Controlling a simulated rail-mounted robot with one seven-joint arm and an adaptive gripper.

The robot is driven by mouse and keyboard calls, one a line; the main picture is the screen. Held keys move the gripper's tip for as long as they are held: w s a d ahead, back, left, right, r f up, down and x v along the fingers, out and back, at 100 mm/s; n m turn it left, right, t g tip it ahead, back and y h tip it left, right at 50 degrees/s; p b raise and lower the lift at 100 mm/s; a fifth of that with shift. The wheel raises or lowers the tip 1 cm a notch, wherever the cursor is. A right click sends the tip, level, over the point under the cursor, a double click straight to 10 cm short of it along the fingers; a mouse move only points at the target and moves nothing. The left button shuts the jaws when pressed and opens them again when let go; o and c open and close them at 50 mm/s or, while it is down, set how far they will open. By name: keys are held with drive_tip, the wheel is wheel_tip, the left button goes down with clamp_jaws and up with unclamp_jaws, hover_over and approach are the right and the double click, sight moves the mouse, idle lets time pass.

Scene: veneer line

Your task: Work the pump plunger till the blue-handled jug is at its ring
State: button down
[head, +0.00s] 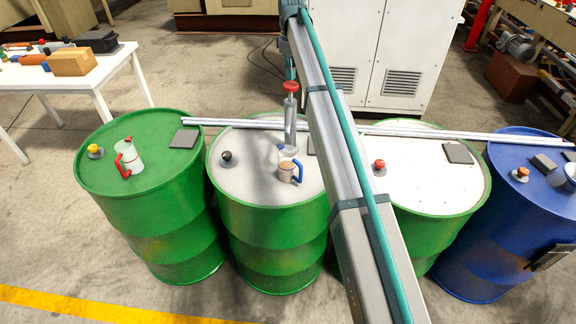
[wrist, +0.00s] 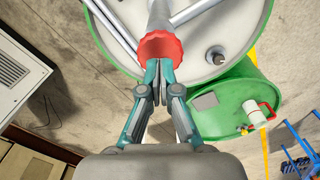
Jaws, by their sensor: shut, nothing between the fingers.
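The pump (head: 290,125) is a grey upright cylinder on the second green drum, with a red plunger knob (head: 291,87) just above its top. The blue-handled jug (head: 286,171) stands upright at the pump's foot with brown liquid in it. I cannot make out its ring or the level against it. My gripper (head: 290,76) is above the knob, pointing down. In the wrist view my gripper (wrist: 159,64) is shut and empty, its fingertips at the red knob (wrist: 160,47); I cannot tell whether they touch. The jug is hidden in the wrist view.
A red-handled jug (head: 130,158) stands on the left green drum (head: 105,185). Another vessel (head: 569,173) is on the blue drum (head: 500,200), cut off by the edge. Pale rails (head: 240,123) run across the drums behind the pump. A white cabinet (head: 385,50) stands behind.

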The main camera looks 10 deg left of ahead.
sight(291, 84)
drive_tip(key=shift+f, duration=0.15)
drive_tip(key=shift+f+b, duration=0.85)
drive_tip(key=shift+f, duration=2.05)
drive_tip(key=shift+r+p, duration=1.25)
drive_tip(key=shift+r, duration=1.75)
drive_tip(key=shift+r, duration=0.15)
drive_tip(key=shift+r, duration=0.55)
wheel_tip(291, 84, up, 5)
drive_tip(key=shift+f, duration=0.2)
